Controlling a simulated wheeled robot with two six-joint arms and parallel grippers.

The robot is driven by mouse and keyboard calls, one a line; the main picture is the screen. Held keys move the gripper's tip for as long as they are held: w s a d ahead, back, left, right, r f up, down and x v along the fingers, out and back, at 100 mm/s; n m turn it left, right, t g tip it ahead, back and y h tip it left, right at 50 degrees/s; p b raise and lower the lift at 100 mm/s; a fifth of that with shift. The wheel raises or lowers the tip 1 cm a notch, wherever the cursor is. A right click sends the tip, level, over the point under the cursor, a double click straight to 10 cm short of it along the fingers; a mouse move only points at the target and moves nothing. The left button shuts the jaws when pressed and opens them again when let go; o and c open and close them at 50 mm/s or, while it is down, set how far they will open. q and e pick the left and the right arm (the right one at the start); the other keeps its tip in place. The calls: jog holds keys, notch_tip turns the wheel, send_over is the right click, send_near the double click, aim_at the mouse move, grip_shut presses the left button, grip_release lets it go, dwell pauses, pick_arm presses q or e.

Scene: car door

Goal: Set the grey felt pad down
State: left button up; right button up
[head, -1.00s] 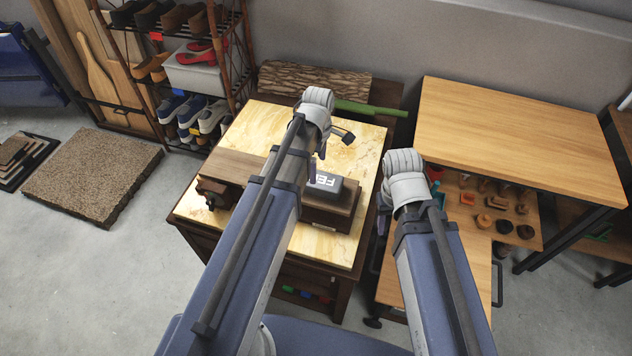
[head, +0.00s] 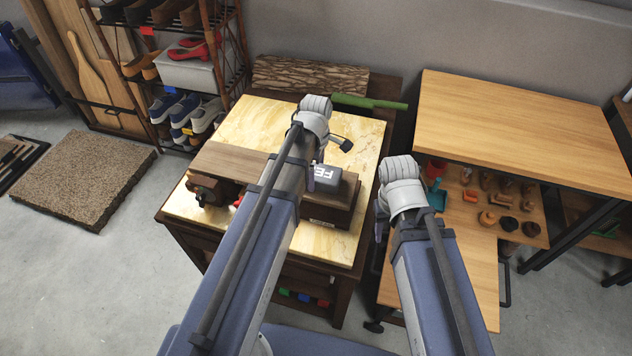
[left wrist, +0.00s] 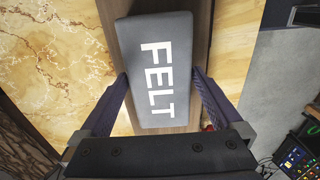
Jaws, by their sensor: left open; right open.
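The grey felt pad (head: 328,177), marked FELT in white, lies on top of a dark wooden block (head: 338,208) on the marble-topped table. It fills the middle of the left wrist view (left wrist: 153,75). My left gripper (left wrist: 163,80) is open, with one finger along each side of the pad. Whether the fingers touch it I cannot tell. In the head view my left forearm covers part of the pad and most of that gripper. My right gripper (head: 383,226) is open and empty, beside the right edge of the marble-topped table, largely hidden by its own wrist.
The marble top (head: 240,128) also carries a brown wooden board (head: 228,161). A green rod (head: 368,102) and a bark-faced log (head: 310,75) lie behind. A wooden table (head: 515,120) stands right, above a shelf with small pegs. A shoe rack (head: 180,85) stands left.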

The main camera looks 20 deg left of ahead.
aim_at(316, 171)
pick_arm(q)
jog(key=shift+f, duration=0.15)
jog(key=c, duration=1.3)
jog(key=shift+o, duration=0.2)
notch_tip(316, 171, up, 10)
jog(key=p, duration=1)
